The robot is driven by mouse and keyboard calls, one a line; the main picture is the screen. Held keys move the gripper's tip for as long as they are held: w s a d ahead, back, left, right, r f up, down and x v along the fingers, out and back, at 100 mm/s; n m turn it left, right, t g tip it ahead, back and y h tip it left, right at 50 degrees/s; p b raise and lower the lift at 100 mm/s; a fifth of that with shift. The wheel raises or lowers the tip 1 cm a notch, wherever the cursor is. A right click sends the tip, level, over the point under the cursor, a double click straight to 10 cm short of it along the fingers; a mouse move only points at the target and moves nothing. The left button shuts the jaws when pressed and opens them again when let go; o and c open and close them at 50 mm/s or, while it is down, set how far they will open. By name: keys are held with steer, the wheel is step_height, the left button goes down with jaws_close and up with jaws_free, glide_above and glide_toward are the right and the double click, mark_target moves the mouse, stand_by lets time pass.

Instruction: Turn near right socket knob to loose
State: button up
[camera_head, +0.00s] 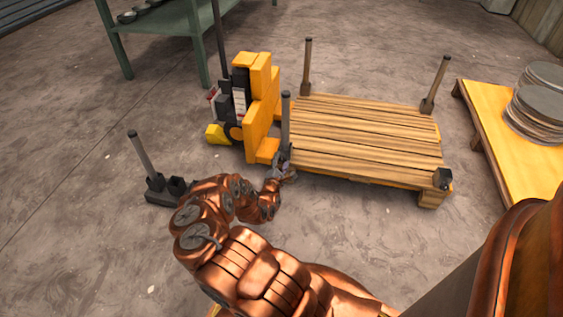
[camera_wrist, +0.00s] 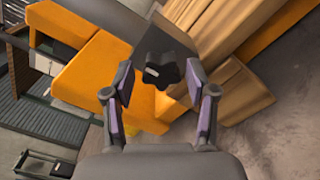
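A pallet with wooden planks (camera_head: 365,135) lies on the floor. My gripper (camera_head: 287,172) is low at its near left corner, beside the grey post (camera_head: 286,122) there. In the wrist view my gripper (camera_wrist: 160,100) is open, its purple-padded fingers apart. A black lobed knob (camera_wrist: 158,74) with a white mark sits ahead, between and slightly beyond the fingertips; I cannot tell whether they touch it. A dark socket plate (camera_wrist: 148,45) is behind the knob. At the pallet's near right corner is a black socket (camera_head: 443,179) without a post.
A yellow pallet jack (camera_head: 262,105) stands against the pallet's left side. A post in a black base (camera_head: 145,155) stands on the floor at left. A yellow platform (camera_head: 492,125) with stacked grey discs (camera_head: 540,105) is at right. A green table (camera_head: 165,20) is behind.

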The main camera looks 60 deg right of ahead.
steer(key=shift+o, duration=0.4)
steer(key=shift+s+a, duration=0.1)
steer(key=shift+s+a, duration=0.1)
steer(key=shift+a, duration=0.1)
steer(key=v, duration=1.1)
steer(key=shift+a, duration=0.2)
